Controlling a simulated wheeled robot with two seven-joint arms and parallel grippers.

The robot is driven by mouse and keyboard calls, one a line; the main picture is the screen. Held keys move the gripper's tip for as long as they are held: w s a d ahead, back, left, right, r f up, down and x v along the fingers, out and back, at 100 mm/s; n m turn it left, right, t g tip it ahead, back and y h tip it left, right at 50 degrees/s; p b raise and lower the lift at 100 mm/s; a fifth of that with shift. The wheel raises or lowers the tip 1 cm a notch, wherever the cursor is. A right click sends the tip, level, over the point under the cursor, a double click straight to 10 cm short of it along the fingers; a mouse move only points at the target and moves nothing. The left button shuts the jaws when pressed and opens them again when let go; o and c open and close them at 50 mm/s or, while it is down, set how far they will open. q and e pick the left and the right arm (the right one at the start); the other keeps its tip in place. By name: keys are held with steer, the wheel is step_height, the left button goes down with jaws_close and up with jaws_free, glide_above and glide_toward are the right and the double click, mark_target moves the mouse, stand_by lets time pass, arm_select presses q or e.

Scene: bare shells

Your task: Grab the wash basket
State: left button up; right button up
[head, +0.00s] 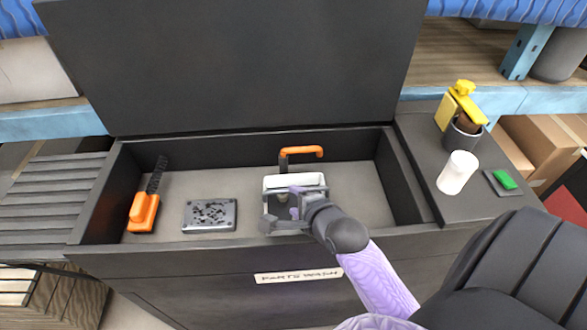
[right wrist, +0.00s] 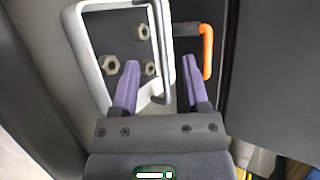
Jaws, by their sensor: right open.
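The wash basket (head: 310,179) is a small white-rimmed basket with a grey handle, sitting in the open parts washer's tub (head: 170,175). In the right wrist view the white basket (right wrist: 88,72) holds several hex nuts, and its grey handle bar rises between my fingers. My right gripper (head: 294,206) is over the basket, with its purple fingers (right wrist: 160,62) open and spread on either side of the bar. I cannot tell whether they touch it. The gripper hides the basket's near part in the head view. My left gripper is not in view.
An orange-tipped spout (head: 303,151) stands close behind the basket. An orange-handled brush (head: 144,210) and a speckled grey block (head: 209,215) lie left in the tub. The raised lid (head: 230,65) stands behind. A white cup (head: 457,172) stands on the right ledge.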

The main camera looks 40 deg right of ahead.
mark_target(283, 192)
steer(key=b+x, duration=0.2)
steer(key=x, duration=0.5)
steer(key=shift+f+b, duration=0.2)
steer(key=shift+b, duration=0.15)
steer(key=shift+w, duration=0.3)
steer(key=shift+r, duration=0.1)
jaws_close()
stand_by(0.5)
